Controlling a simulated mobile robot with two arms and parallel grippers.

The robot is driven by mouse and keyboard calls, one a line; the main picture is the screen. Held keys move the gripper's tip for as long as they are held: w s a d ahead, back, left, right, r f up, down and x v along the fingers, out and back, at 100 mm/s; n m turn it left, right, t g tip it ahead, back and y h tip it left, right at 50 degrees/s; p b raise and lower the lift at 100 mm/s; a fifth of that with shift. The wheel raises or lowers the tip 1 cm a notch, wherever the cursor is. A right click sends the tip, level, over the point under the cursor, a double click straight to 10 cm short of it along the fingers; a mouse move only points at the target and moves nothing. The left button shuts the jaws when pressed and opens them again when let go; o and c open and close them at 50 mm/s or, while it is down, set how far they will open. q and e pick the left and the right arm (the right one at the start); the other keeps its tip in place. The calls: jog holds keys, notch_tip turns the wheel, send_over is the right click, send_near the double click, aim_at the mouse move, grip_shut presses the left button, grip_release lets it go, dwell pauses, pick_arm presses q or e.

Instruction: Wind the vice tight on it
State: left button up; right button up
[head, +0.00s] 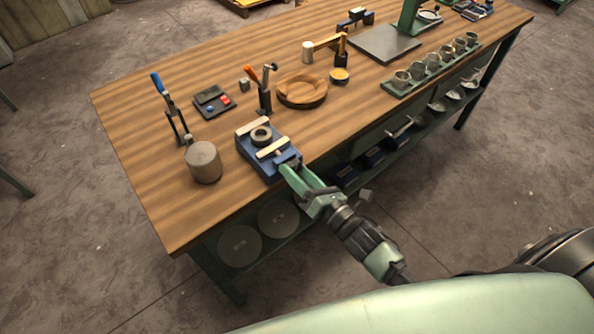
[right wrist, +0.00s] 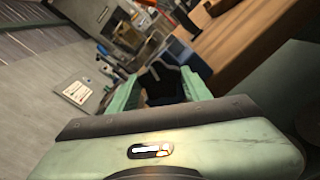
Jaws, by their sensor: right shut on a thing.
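The blue vice (head: 252,158) stands at the near edge of the workbench, with two pale jaw faces. A dark round ring-like piece (head: 261,135) sits between these jaws; whether both touch it I cannot tell. My right gripper (head: 292,169) is at the vice's front end, shut on the vice handle, which the fingers mostly hide. In the right wrist view the green fingers (right wrist: 160,88) reach toward the blue vice (right wrist: 183,54), with a dark part between them. My left gripper is not in view.
A grey cylinder (head: 204,163) stands left of the vice on the workbench (head: 140,120). A green tray of metal cups (head: 432,68) lies to the right.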

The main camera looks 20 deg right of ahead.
jog(key=m, duration=0.5)
jog(key=shift+m+p, duration=0.3)
jog(key=shift+p, duration=0.1)
jog(key=m+p, duration=0.1)
jog(key=m, duration=0.4)
jog(key=m+p, duration=0.1)
jog(key=m, duration=0.4)
jog(key=shift+m, duration=0.4)
jog(key=m, duration=0.5)
jog(key=shift+p, duration=0.4)
jog(key=shift+f+m+b, duration=0.15)
jog(key=shift+m+b, duration=0.4)
jog(key=shift+m, duration=8.55)
jog(key=shift+s, duration=0.1)
